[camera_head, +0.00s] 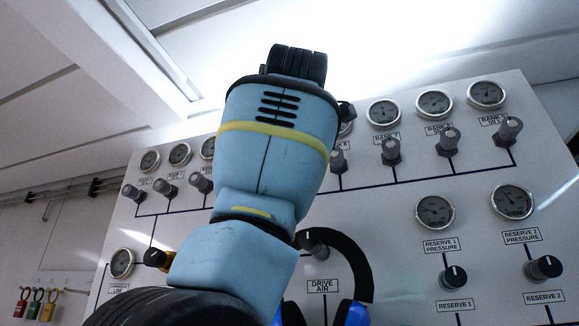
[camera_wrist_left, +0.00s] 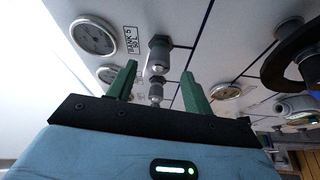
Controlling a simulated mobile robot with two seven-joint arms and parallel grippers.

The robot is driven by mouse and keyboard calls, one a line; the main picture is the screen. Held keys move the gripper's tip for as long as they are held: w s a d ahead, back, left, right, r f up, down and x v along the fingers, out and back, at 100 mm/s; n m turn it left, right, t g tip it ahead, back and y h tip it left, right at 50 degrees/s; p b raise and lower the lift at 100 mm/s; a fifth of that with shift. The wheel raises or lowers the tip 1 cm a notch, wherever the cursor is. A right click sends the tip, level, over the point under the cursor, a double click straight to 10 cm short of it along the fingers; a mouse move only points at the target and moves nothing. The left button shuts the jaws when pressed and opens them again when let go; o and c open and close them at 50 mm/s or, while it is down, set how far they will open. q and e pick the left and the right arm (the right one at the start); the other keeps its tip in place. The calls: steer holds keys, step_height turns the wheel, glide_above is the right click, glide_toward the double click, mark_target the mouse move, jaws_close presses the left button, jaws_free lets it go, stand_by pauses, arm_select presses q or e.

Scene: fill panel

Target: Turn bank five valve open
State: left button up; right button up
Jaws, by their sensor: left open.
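The bank five valve (camera_wrist_left: 160,54) is a grey knob beside the "BANK 5" label (camera_wrist_left: 133,40) in the left wrist view. My left gripper (camera_wrist_left: 160,70) is open, its two green fingers pointing at the panel, with the knob just beyond and between the fingertips in the picture. I cannot tell whether they touch it. A neighbouring grey knob (camera_wrist_left: 155,92) shows between the fingers. In the head view my left arm covers the panel's middle, hiding the bank five valve and the gripper. My right gripper is not in view.
The white panel (camera_head: 400,215) carries several gauges and grey bank knobs (camera_head: 391,151). Black reserve knobs (camera_head: 454,278) sit lower right. What looks like a black band with blue ends (camera_head: 355,262) hangs around the drive air knob (camera_head: 312,242). Coloured padlocks (camera_head: 33,306) hang at lower left.

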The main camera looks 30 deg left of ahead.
arm_select(q)
steer(key=shift+v, duration=1.9)
